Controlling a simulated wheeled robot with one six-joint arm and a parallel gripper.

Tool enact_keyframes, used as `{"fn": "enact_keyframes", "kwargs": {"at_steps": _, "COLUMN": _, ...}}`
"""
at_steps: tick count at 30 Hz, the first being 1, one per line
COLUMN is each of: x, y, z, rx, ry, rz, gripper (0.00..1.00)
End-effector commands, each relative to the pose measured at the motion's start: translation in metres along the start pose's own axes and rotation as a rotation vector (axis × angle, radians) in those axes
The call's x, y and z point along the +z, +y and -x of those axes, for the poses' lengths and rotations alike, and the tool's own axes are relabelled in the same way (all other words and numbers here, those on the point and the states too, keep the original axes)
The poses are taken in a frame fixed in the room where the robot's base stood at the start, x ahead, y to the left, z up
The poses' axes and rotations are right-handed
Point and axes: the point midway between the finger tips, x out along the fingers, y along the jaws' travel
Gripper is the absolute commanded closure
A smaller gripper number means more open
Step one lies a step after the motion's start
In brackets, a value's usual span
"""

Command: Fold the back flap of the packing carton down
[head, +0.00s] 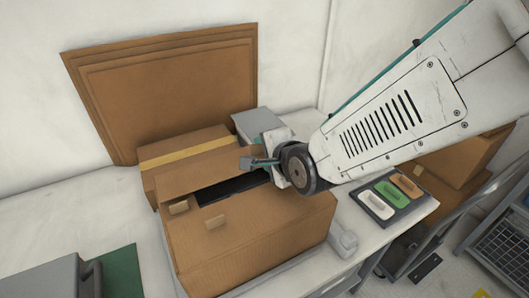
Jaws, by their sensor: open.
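The packing carton (255,250) is a brown box standing on the white bench in the middle of the head view. Its back flap (205,168) stands raised along the far side of the opening, tilted. A dark gap (228,188) shows the inside between that flap and the front part of the top. Two small light-brown tabs show on the top's left and front. My gripper (258,163) is open at the right end of the back flap, above the carton's far right part. One finger shows side-on; whether it touches the flap I cannot tell.
A taped carton (160,157) stands close behind. Flat cardboard sheets (170,90) lean on the wall. A grey box (258,122) is behind my gripper. A tray (411,207) of coloured pieces and a grey object (343,240) lie at right. A green mat (122,268) is front left.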

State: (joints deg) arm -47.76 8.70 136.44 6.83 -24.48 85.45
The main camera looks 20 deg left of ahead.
Motion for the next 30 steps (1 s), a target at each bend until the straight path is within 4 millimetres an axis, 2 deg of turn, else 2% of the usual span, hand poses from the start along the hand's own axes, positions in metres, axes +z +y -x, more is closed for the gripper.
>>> {"fn": "enact_keyframes", "kwargs": {"at_steps": 13, "x": 0.0, "y": 0.0, "z": 0.062, "rx": 0.0, "ry": -0.001, "rz": 0.0, "gripper": 0.55}}
{"fn": "enact_keyframes", "kwargs": {"at_steps": 18, "x": 0.0, "y": 0.002, "z": 0.073, "rx": 0.003, "ry": 0.0, "rz": 0.0, "gripper": 0.55}}
{"fn": "enact_keyframes", "kwargs": {"at_steps": 26, "x": 0.0, "y": 0.002, "z": 0.074, "rx": 0.004, "ry": 0.0, "rz": 0.0, "gripper": 0.55}}
{"fn": "enact_keyframes", "kwargs": {"at_steps": 27, "x": 0.0, "y": 0.002, "z": 0.074, "rx": 0.004, "ry": 0.0, "rz": 0.0, "gripper": 0.6}}
{"fn": "enact_keyframes", "kwargs": {"at_steps": 30, "x": -0.006, "y": 0.002, "z": 0.077, "rx": 0.015, "ry": 0.007, "rz": 0.014, "gripper": 0.88}}
